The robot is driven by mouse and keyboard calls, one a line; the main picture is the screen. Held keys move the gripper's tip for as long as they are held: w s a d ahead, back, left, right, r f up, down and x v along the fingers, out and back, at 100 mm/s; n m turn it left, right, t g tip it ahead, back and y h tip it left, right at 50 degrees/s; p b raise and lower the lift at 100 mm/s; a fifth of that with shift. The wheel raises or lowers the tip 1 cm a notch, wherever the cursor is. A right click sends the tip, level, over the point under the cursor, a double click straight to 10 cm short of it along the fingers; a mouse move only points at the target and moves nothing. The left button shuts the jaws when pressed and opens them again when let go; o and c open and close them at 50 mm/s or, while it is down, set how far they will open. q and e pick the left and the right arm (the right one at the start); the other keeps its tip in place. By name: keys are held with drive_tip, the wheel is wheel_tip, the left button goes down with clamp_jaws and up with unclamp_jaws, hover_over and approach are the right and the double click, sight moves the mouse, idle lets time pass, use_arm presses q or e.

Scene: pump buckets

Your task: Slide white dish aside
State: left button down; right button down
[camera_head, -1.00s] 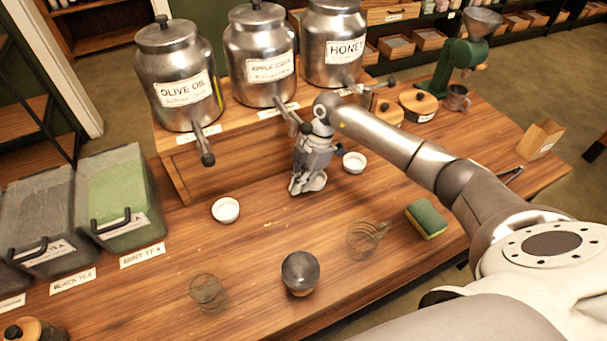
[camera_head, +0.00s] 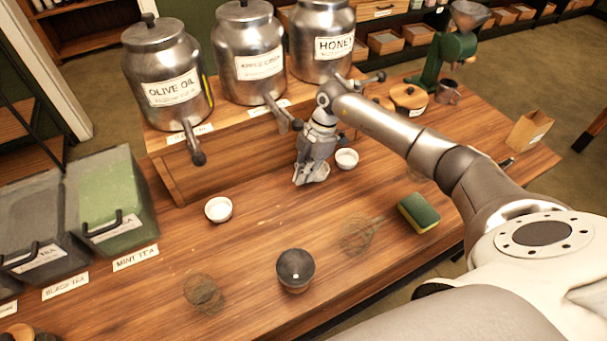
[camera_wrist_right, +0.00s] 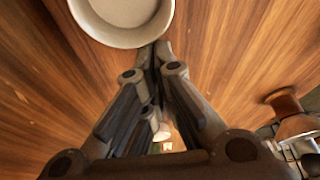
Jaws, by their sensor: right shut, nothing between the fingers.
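Two small round white dishes stand on the wooden table. One dish (camera_head: 346,159) is just right of my right gripper (camera_head: 308,178), and the other dish (camera_head: 218,209) is farther left. My right gripper is low over the table, pointing down, shut and empty. In the right wrist view, its fingertips (camera_wrist_right: 155,48) are at the rim of a white dish (camera_wrist_right: 122,35), partly cut off by the top edge. I cannot tell whether they touch. My left gripper is not in view.
Metal urns for olive oil (camera_head: 168,88), apple cider (camera_head: 249,62) and honey (camera_head: 322,45) stand behind, with taps jutting forward. A sponge (camera_head: 419,212), wire strainers and a dark-topped round object (camera_head: 295,269) lie in front. Bare table lies between the dishes.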

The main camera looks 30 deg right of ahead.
wheel_tip(320, 180, up, 10)
drive_tip(key=shift+f, duration=0.15)
drive_tip(key=shift+d, duration=0.1)
